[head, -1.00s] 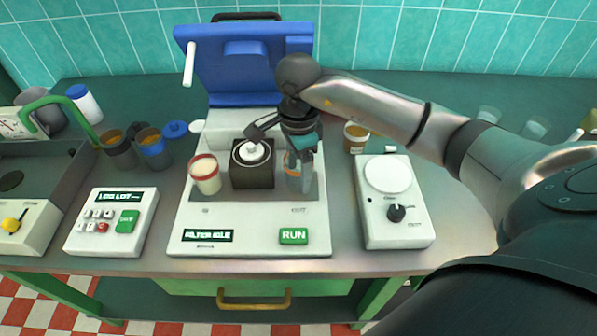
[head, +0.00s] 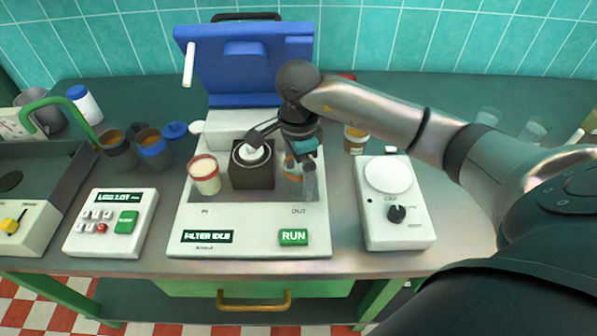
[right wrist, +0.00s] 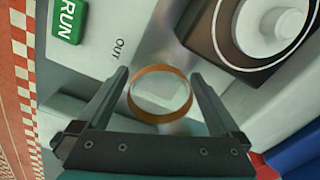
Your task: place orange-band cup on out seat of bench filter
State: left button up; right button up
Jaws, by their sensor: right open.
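The orange-band cup (right wrist: 160,94) is clear, with an orange ring at its rim. It stands at the OUT mark on the right side of the white bench filter (head: 250,222). In the head view the cup (head: 291,180) is partly hidden by my right gripper (head: 302,178). In the right wrist view my right gripper (right wrist: 160,76) is open, with one finger on each side of the cup. I cannot tell whether either finger touches it. A red-rimmed cup (head: 205,177) with pale contents stands on the IN side. My left gripper is not in view.
The dark filter block (head: 252,176) stands just left of the cup. The blue lid (head: 245,65) is raised behind. A keypad box (head: 110,222) is at the left.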

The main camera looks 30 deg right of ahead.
notch_tip(320, 180, up, 12)
jog(key=p, duration=0.1)
jog(key=shift+r, duration=0.15)
dwell(0.3)
